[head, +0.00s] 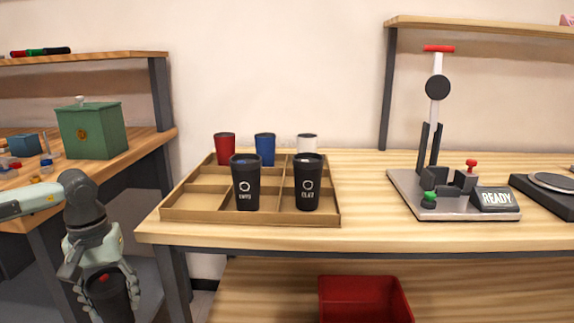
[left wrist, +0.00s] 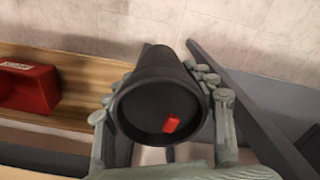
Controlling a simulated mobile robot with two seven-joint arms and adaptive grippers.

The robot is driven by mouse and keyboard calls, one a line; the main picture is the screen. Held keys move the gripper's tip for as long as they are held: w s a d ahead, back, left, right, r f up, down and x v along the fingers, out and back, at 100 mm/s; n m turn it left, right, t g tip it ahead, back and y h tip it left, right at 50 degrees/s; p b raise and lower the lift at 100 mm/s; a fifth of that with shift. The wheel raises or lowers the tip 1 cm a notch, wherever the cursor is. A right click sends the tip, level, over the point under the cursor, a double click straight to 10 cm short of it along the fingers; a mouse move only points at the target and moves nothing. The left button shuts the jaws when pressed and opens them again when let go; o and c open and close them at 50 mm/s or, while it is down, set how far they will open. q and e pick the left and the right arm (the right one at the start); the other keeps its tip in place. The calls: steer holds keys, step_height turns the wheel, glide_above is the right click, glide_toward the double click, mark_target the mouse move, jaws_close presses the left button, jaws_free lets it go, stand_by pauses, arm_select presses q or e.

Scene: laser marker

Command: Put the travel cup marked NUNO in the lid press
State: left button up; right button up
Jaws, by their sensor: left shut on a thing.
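My left gripper (head: 106,285) is shut around a black travel cup (head: 110,299), low at the left, beside the table's left end. A machine with a tall column, red top handle and READY display (head: 495,199) stands on the table at right and looks like the lid press (head: 405,186). Its dark holder blocks look empty. My right gripper is not in view.
A cardboard tray (head: 250,217) holds red, blue and white cups behind two black cups, whose small labels are hard to read. A red bin (head: 365,300) is on the lower shelf. The tabletop between tray and machine is clear. A side table with a green box (head: 91,130) stands left.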

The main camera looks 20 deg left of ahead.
arm_select(q)
steer(key=w+d+f+m, duration=0.2)
steer(key=d, duration=0.5)
steer(key=w+d+f+m, duration=0.1)
steer(key=w+d+f, duration=0.1)
steer(key=d, duration=0.5)
arm_select(e)
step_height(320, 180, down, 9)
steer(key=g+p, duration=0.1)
steer(key=p, duration=0.3)
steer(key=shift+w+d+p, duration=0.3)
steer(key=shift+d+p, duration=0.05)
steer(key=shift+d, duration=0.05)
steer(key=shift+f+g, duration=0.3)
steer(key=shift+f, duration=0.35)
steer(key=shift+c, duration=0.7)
arm_select(q)
steer(key=w+d+r+m, duration=0.1)
steer(key=d+r+m, duration=0.1)
steer(key=d+r, duration=0.2)
steer(key=w+d+r+m, duration=0.2)
steer(key=d+r, duration=0.3)
steer(key=d, duration=0.4)
steer(key=shift+w+m, duration=0.3)
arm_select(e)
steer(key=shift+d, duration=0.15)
